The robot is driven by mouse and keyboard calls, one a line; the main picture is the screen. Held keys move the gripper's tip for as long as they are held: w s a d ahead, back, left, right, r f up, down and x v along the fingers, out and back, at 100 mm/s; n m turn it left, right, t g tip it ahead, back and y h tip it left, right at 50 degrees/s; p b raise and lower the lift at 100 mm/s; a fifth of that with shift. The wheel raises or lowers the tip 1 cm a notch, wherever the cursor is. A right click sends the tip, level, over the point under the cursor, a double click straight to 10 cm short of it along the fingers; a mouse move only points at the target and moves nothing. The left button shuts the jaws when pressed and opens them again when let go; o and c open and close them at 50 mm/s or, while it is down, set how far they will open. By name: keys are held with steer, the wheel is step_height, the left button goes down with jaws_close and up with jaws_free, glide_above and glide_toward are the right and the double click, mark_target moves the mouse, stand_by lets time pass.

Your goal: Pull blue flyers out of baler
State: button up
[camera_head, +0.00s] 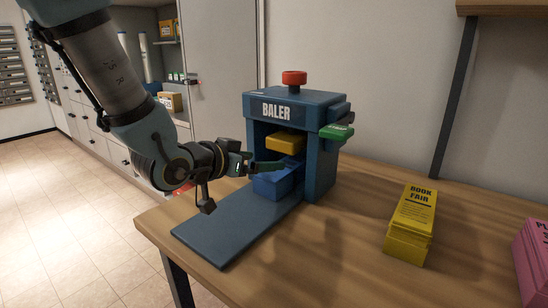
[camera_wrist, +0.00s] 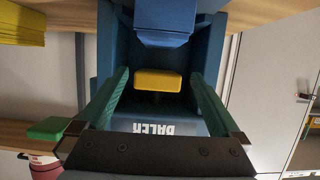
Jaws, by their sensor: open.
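The blue baler (camera_head: 317,180) stands on the wooden table, with a yellow press block (camera_head: 286,143) in its opening and a red knob (camera_head: 294,78) on top. The blue flyers (camera_head: 278,182) are a stack inside the opening, below the press block. They also show at the top of the wrist view (camera_wrist: 163,22), which is upside down. My gripper (camera_head: 264,167) is at the baler's mouth, beside the stack. Its green fingers are spread apart in the wrist view (camera_wrist: 160,78) with nothing held between them. The far side of the stack is hidden.
The baler's flat blue tray (camera_head: 235,230) extends toward the table's front left edge and is bare. A green handle (camera_head: 337,132) sticks out at the baler's right. A yellow flyer stack (camera_head: 409,230) and a pink stack (camera_head: 533,255) stand to the right, with clear tabletop between baler and yellow stack.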

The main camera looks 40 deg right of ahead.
mark_target(293, 160)
steer(key=p+x, duration=0.1)
steer(key=p, duration=0.2)
steer(key=shift+d, duration=0.4)
steer(key=p+x, duration=0.1)
steer(key=x, duration=0.7)
steer(key=shift+w+d+f, duration=0.1)
steer(key=shift+w+f, duration=0.05)
steer(key=shift+f, duration=0.1)
steer(key=shift+c, duration=0.4)
jaws_close()
